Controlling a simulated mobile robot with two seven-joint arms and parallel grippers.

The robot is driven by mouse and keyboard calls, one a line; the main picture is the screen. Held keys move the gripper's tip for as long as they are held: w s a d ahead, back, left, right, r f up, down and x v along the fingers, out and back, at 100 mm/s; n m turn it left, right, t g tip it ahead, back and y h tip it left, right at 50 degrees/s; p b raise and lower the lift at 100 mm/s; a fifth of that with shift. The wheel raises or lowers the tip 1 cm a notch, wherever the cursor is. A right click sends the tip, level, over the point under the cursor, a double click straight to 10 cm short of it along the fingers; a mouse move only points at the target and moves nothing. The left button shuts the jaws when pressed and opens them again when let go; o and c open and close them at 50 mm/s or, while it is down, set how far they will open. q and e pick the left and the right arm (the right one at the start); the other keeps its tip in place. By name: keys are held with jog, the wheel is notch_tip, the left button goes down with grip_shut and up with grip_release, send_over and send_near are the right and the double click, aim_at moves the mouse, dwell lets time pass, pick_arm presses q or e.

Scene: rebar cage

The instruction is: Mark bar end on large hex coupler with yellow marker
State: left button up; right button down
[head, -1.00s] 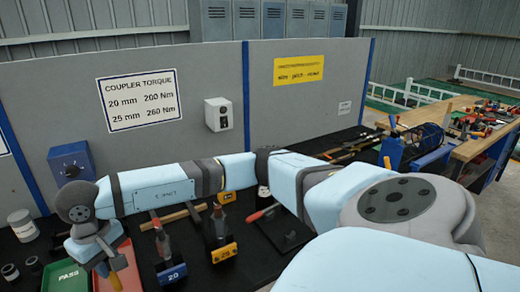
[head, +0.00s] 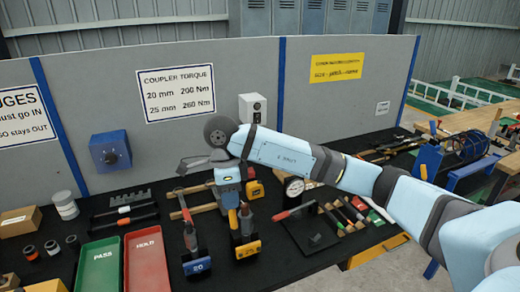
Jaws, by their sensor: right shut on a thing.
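My right gripper (head: 229,188) hangs over the bench, pointing down. It is shut on a slim yellow marker (head: 233,218), which points down. Just below and beside the marker is a grey upright piece (head: 246,219) on a dark stand with a yellow block labelled 25 (head: 247,249). This may be the large hex coupler with its bar; the marker and gripper partly cover it. I cannot tell whether the marker touches it. A similar upright piece (head: 190,238) stands left of it, with a blue block labelled 20 (head: 197,266). My left gripper is out of view.
A green tray (head: 98,268) and a red HOLD tray (head: 147,265) lie to the left. Several dark ring-like parts (head: 52,248) stand further left. A dial gauge (head: 294,190) and a red-handled tool (head: 295,211) are to the right. A grey panel (head: 240,70) closes the back.

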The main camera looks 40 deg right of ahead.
jog(key=d+r+m+t+p, duration=0.25)
jog(key=d+r+m, duration=0.2)
jog(key=m, duration=1.05)
jog(key=d+r+m+t+p, duration=0.1)
jog(key=d+r+m+t, duration=0.3)
jog(key=m, duration=1.2)
pick_arm(q)
jog(key=b, duration=0.3)
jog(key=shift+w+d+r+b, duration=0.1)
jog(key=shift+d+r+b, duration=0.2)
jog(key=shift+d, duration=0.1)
pick_arm(e)
notch_tip(320, 180, down, 6)
jog(key=d, duration=0.1)
jog(key=shift+w+f+g+y, duration=0.15)
jog(key=shift+w+g+y, duration=0.25)
jog(key=shift+w+g, duration=0.05)
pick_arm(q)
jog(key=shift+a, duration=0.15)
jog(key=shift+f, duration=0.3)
pick_arm(e)
jog(key=shift+f, duration=0.25)
pick_arm(q)
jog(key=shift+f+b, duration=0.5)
jog(key=shift+b, duration=0.2)
pick_arm(e)
jog(key=shift+f, duration=0.75)
